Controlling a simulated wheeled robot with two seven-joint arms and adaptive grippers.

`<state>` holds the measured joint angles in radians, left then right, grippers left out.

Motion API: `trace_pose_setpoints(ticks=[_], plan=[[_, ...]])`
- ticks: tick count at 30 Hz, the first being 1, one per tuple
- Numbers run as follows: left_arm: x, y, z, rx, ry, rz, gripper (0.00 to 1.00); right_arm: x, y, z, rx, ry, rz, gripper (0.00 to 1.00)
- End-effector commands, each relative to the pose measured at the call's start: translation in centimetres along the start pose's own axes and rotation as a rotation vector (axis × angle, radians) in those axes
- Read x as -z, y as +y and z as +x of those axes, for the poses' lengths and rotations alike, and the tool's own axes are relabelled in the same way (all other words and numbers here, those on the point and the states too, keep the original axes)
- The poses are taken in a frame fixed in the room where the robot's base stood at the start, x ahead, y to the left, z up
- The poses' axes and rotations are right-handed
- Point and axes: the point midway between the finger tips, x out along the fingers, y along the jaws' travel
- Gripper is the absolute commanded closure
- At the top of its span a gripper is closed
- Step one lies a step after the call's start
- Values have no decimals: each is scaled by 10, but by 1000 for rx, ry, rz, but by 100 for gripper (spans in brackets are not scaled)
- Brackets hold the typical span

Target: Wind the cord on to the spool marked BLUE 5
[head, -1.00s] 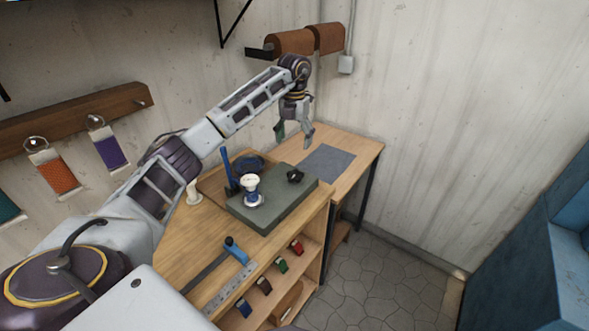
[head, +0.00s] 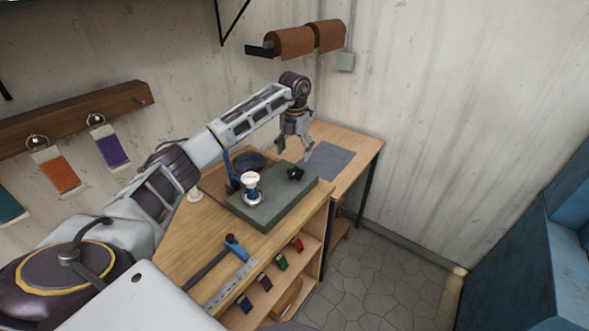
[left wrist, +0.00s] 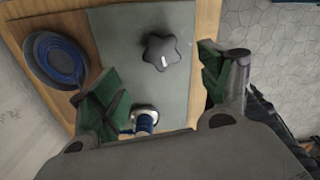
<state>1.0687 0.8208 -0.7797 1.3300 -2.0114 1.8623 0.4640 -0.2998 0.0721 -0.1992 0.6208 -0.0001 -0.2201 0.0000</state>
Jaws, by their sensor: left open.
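A small spool (head: 250,180) with a white top and a blue middle stands upright on a round metal base on the green-grey board (head: 268,215). Its lower part also shows in the left wrist view (left wrist: 145,122); I cannot read any marking on it. A coil of blue cord (left wrist: 66,62) lies in a dark round dish beside the board. A black star-shaped knob (head: 295,173) sits on the board; it also shows in the left wrist view (left wrist: 161,52). My left gripper (head: 295,147) is open and empty above the knob, its green-padded fingers apart. My right gripper is out of view.
A blue upright rod (head: 229,170) stands by the spool. A blue-handled tool (head: 235,247) and a steel ruler (head: 230,285) lie at the bench front. A grey mat (head: 329,160) lies behind the knob. Coloured samples (head: 60,172) hang on the left wall.

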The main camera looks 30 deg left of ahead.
Motion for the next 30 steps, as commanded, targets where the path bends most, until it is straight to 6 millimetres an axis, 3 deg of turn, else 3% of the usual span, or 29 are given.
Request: trace_pose_setpoints(ticks=[18,30], plan=[[0,0,73,0,1,0,22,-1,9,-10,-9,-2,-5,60],[0,0,82,1,-1,0,22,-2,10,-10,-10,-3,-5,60]])
